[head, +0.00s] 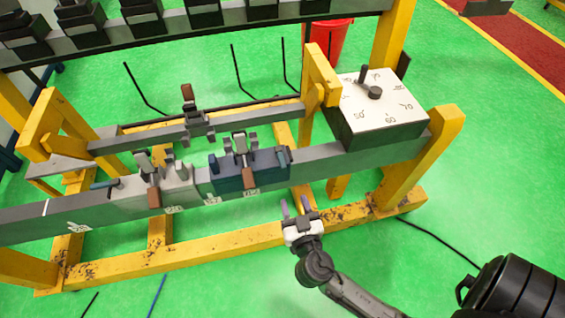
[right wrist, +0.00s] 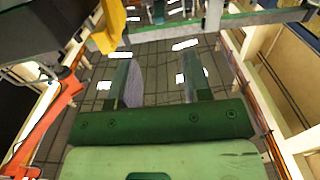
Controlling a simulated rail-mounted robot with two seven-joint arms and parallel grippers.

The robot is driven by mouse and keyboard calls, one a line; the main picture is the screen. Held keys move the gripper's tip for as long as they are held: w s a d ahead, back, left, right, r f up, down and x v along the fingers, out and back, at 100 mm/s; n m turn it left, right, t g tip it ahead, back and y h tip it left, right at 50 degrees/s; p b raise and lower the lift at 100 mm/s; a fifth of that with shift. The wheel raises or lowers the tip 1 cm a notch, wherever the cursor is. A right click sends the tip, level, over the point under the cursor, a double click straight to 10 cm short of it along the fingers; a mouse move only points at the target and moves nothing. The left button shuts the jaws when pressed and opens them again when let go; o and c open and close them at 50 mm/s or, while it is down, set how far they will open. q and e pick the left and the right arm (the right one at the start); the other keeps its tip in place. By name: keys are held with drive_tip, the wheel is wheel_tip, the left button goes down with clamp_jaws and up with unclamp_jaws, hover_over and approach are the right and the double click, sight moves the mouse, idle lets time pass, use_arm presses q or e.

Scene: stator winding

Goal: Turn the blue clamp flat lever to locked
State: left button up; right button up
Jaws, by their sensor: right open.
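The blue clamp (head: 228,180) sits on the grey front rail, left of the dial box. Its brown-tipped handle (head: 249,178) hangs down over the front face. A small dark blue piece (head: 284,156) stands at its right end; whether this is the flat lever I cannot tell. My right gripper (head: 295,208) is below and to the right of the blue clamp, apart from it, in front of the rail. In the right wrist view its two fingers (right wrist: 163,84) are spread with nothing between them. The blue clamp is not recognisable in that view. My left gripper does not show.
A grey clamp (head: 180,186) with a brown handle stands left of the blue one. Another clamp (head: 193,124) is on the rear rail. A white-topped dial box (head: 383,105) stands to the right. Yellow frame posts (head: 437,150) flank the rail.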

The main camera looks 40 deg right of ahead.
sight(284, 170)
drive_tip(key=p+x, duration=0.1)
drive_tip(key=x, duration=1.2)
drive_tip(key=shift+w+d, duration=0.1)
drive_tip(key=shift+w, duration=0.15)
clamp_jaws()
